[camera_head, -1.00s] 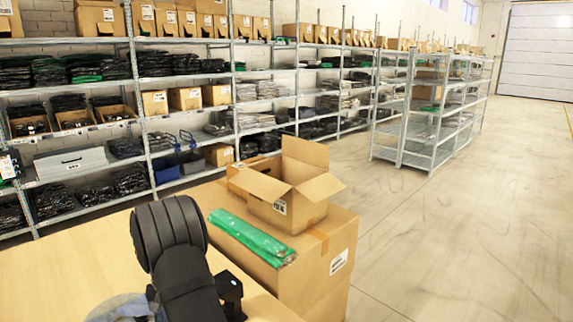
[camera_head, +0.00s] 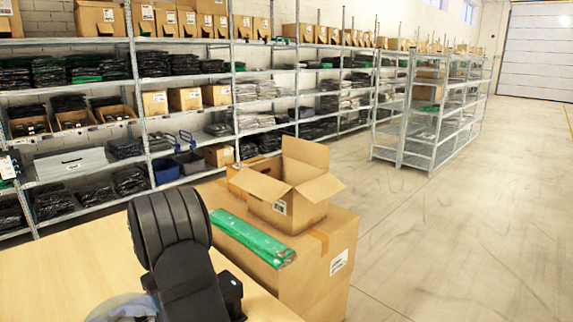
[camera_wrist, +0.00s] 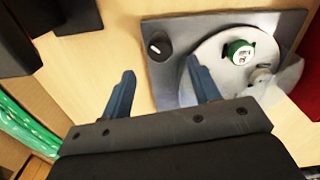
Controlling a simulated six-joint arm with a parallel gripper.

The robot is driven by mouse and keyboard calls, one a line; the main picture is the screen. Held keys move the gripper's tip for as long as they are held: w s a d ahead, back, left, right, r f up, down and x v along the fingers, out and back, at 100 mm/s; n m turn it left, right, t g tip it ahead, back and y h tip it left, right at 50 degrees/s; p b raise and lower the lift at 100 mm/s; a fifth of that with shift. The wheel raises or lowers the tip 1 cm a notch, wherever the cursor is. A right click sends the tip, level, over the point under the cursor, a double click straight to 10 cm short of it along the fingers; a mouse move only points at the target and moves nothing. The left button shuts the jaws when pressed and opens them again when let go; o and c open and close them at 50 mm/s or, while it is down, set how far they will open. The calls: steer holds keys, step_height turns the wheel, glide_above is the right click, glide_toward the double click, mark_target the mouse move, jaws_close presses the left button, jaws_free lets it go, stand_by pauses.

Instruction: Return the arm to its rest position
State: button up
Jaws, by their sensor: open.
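My arm (camera_head: 185,250) rises at the lower left of the head view, over the wooden table (camera_head: 75,270). My gripper (camera_wrist: 158,85) shows in the wrist view with its two blue fingers spread apart and nothing between them. Its fingers are above the tabletop. The right finger overlaps the edge of a grey plate (camera_wrist: 160,75) with a black knob, a round disc (camera_wrist: 215,55) and a green-rimmed part (camera_wrist: 238,52). My fingertips are not visible in the head view.
An open cardboard box (camera_head: 290,205) and a green packed garment (camera_head: 250,238) sit on a larger carton (camera_head: 325,265) beside the table. Shelves (camera_head: 140,100) of garments and boxes line the back. Open floor (camera_head: 460,240) lies to the right. A red object (camera_wrist: 308,90) is at the wrist view's right edge.

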steer(key=shift+r, duration=1.7)
steer(key=shift+o, duration=0.4)
steer(key=o, duration=0.9)
steer(key=s+a+r+m+g+y, duration=0.15)
steer(key=s+r+y, duration=0.3)
steer(key=r, duration=0.65)
steer(key=shift+m, duration=0.35)
steer(key=x, duration=1)
steer(key=shift+s+d, duration=0.2)
steer(key=shift+s, duration=0.05)
steer(key=v, duration=1)
steer(key=shift+s, duration=0.1)
